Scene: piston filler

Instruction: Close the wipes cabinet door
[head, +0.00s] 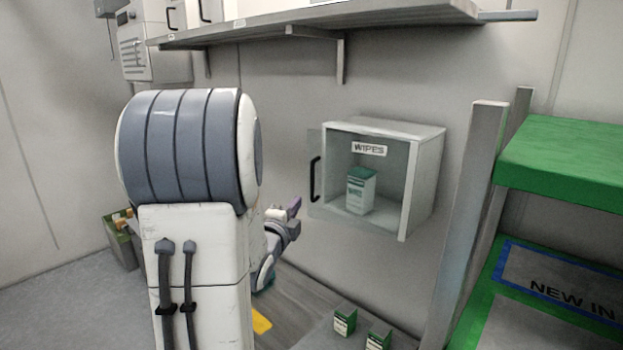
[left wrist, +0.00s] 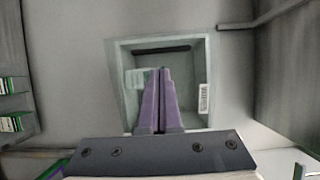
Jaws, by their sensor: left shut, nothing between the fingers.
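The wipes cabinet (head: 425,180) is a pale box on the wall with a see-through door (head: 335,150) marked WIPES. The door's black handle (head: 316,178) is at its left edge, which sticks out past the cabinet's left side; the door looks slightly ajar. A green and white box (head: 361,190) stands inside. My left gripper (head: 296,206) is shut and empty, below and left of the handle. In the left wrist view its purple fingers (left wrist: 162,75) overlap the cabinet (left wrist: 118,90), with the handle (left wrist: 160,49) beyond the tips. My right gripper is out of view.
A long shelf (head: 330,18) runs above the cabinet. A grey post (head: 470,200) and a green rack (head: 570,155) stand to its right. Small green boxes (head: 345,321) are on a surface below.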

